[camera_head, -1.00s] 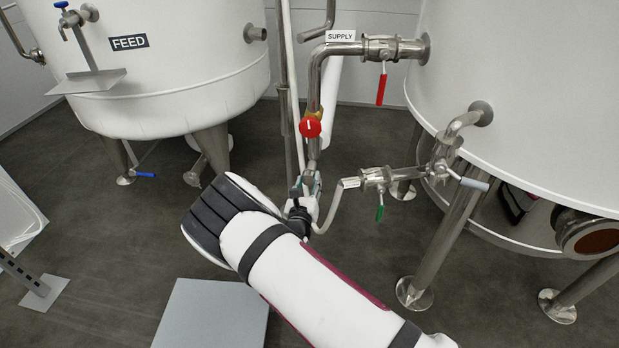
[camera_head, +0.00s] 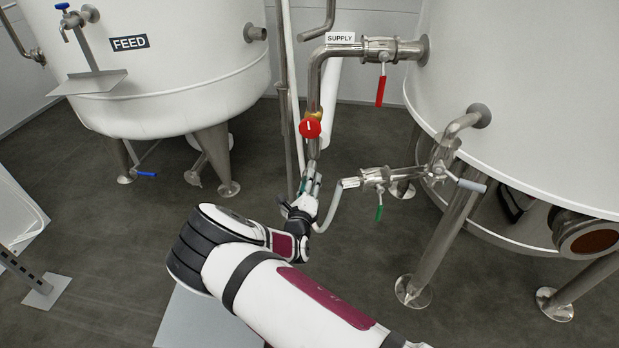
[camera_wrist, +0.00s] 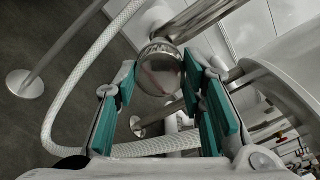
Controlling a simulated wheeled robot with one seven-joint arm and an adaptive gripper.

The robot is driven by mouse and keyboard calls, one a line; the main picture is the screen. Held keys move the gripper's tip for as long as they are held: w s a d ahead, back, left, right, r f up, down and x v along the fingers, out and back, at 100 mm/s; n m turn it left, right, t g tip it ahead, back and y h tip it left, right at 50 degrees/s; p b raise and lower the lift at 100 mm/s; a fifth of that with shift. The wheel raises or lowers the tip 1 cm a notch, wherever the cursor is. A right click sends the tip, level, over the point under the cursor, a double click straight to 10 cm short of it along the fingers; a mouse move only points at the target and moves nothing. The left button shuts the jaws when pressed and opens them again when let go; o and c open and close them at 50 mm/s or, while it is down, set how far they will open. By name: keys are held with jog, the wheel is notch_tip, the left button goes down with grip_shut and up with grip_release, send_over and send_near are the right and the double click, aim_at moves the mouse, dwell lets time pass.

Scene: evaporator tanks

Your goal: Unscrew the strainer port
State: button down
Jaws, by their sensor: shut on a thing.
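The strainer port shows in the wrist view as a shiny round metal cap (camera_wrist: 160,70) on the end of a steel pipe. My gripper (camera_wrist: 160,82) has its teal-padded fingers on both sides of the cap, shut on it. In the head view, my gripper (camera_head: 311,184) is at the lower end of the vertical steel pipe (camera_head: 314,88), below a red knob (camera_head: 310,128). The cap itself is hidden by my gripper there.
A supply valve with a red handle (camera_head: 381,91) is above right. A valve with a green handle (camera_head: 379,213) is close on the right, with a pale hose (camera_head: 331,206) beside my gripper. The feed tank (camera_head: 180,70) stands left, another large tank (camera_head: 530,90) right.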

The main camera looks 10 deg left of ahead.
dwell(0.3)
jog(key=n, duration=0.5)
jog(key=c, duration=1.3)
grip_release()
